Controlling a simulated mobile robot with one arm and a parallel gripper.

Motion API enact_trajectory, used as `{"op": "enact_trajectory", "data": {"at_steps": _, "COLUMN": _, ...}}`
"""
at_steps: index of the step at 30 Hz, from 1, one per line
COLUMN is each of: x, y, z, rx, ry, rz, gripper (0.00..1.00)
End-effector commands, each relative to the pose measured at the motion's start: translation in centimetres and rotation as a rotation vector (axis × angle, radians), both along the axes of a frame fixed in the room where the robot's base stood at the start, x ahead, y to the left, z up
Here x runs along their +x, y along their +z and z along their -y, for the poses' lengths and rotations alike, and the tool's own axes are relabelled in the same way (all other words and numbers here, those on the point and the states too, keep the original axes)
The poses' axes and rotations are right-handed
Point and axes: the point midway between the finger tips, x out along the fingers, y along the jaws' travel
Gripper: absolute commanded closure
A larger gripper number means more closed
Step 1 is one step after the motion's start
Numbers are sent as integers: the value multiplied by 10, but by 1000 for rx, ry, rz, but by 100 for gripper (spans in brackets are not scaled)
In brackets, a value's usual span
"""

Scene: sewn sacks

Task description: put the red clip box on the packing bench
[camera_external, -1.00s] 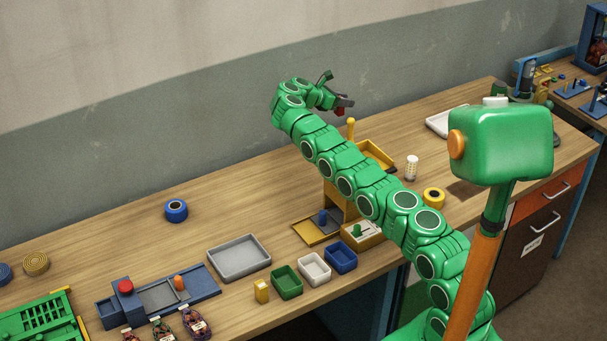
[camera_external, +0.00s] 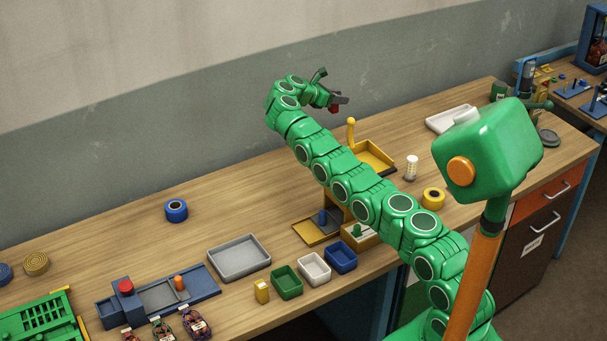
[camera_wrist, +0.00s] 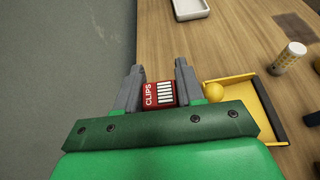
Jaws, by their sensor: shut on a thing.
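The red clip box (camera_wrist: 158,94), with a white "CLIPS" label, sits between the two grey fingers of my gripper (camera_wrist: 157,88) in the wrist view. The fingers are shut on its sides. In the external view my gripper (camera_external: 338,101) holds the red box (camera_external: 334,108) in the air above the back part of the wooden bench (camera_external: 100,262), near the wall. Most of the box is hidden there by the fingers. I cannot tell which bench is the packing bench.
A yellow tray with a round-topped post (camera_external: 371,157) stands below and right of my gripper. A white perforated cylinder (camera_external: 411,167), a yellow tape roll (camera_external: 433,198) and a white tray (camera_external: 450,119) are further right. Another bench (camera_external: 570,95) with blue parts stands at the far right.

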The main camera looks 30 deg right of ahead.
Motion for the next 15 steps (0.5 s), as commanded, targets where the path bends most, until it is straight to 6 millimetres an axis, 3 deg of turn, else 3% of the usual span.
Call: {"op": "enact_trajectory", "data": {"at_steps": 15, "x": 13, "y": 3, "z": -44, "rx": 0, "ry": 72, "rz": -1, "gripper": 92}}
